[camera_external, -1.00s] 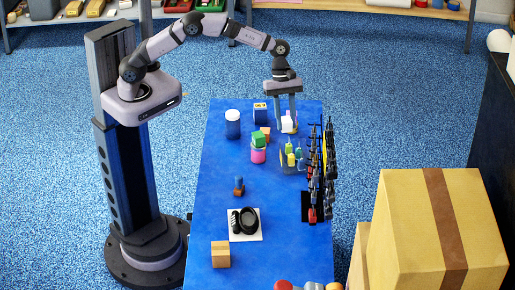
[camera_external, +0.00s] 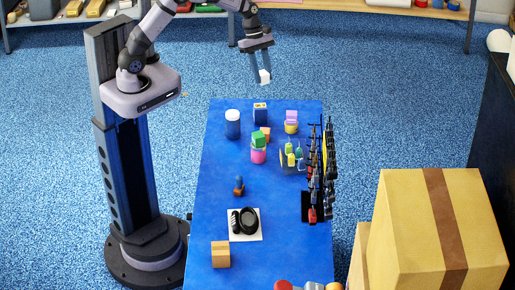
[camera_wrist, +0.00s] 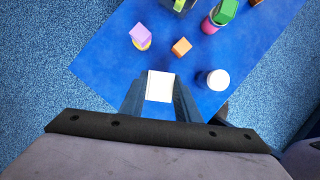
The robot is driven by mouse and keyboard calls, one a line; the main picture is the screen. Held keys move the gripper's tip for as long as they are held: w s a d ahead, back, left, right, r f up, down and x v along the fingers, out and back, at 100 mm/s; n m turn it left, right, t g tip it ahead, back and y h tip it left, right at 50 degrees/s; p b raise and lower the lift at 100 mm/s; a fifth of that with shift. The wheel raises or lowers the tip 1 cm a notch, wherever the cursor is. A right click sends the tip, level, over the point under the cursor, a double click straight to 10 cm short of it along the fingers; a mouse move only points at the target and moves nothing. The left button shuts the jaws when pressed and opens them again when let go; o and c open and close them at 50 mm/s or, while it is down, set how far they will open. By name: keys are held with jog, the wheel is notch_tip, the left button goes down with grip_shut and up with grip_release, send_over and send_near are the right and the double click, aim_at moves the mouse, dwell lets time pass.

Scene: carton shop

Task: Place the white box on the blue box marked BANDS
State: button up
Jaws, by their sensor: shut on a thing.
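My gripper (camera_external: 262,78) is shut on the white box (camera_external: 265,77) and holds it in the air above the far end of the blue table. In the wrist view the white box (camera_wrist: 160,86) sits between the two fingers of my gripper (camera_wrist: 160,95). The blue box (camera_external: 260,116) stands upright on the table's far end, below the white box and apart from it. Its top has a small yellow label, too small to read. In the wrist view I cannot make out the blue box.
A white-lidded blue jar (camera_external: 232,124) stands left of the blue box. A purple block on a yellow piece (camera_external: 291,118) stands to the right. An orange block (camera_external: 265,134) and a green block on a pink can (camera_external: 258,138) stand nearer. A tool rack (camera_external: 314,175) lines the right edge.

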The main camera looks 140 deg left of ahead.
jog(key=shift+s+d+f+m, duration=0.1)
jog(key=shift+d+f+m, duration=0.05)
jog(key=shift+d+m, duration=0.25)
jog(key=shift+d+m+h, duration=0.15)
jog(key=shift+m+h, duration=0.25)
jog(key=shift+m, duration=0.3)
jog(key=p, duration=0.2)
send_near(262, 108)
jog(key=shift+x, duration=2.75)
jog(key=shift+f, duration=0.1)
jog(key=o, duration=1)
jog(key=shift+o, duration=0.2)
jog(key=b+v, duration=0.2)
jog(key=v, duration=1)
jog(key=shift+r+b, duration=0.25)
jog(key=shift+b, duration=0.05)
